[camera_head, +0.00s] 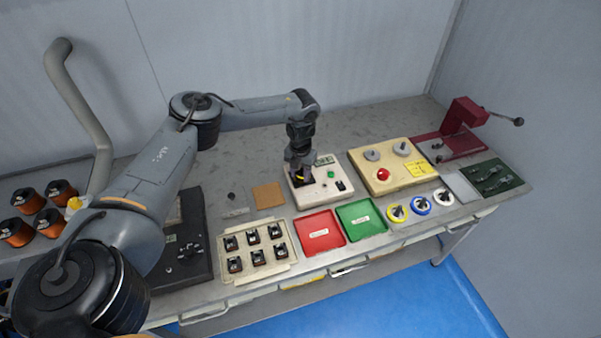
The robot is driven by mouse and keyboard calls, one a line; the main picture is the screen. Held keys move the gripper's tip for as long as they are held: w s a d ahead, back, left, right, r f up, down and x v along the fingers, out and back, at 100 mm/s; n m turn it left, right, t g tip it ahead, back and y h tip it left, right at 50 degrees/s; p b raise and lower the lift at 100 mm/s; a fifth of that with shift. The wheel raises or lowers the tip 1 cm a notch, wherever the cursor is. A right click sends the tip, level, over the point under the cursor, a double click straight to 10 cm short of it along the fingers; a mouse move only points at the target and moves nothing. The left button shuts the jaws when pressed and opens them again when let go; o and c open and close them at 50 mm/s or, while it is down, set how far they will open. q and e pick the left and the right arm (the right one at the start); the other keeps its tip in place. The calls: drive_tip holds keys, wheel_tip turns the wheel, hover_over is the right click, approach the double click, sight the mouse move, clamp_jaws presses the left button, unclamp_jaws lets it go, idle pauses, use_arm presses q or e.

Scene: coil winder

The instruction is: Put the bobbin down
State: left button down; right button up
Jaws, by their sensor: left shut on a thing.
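My left gripper (299,172) reaches in from the left and points down over the white device (318,198) in the middle of the bench. A cream tray (286,272) left of the red tray holds several dark bobbins with copper-coloured windings. My right gripper is not in view.
A red tray (320,232) and a green tray (361,219) lie in front of the device. A cream box with a red button (384,174) stands to its right, a brown pad (268,195) to its left. A red hand-cranked machine (462,117) stands at the back right.

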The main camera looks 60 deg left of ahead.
sight(300, 174)
use_arm(q)
drive_tip(key=shift+f, duration=0.15)
drive_tip(key=c, duration=0.7)
unclamp_jaws()
drive_tip(key=shift+o, duration=0.2)
wheel_tip(300, 174, up, 12)
drive_tip(key=p, duration=0.3)
drive_tip(key=shift+r, duration=0.2)
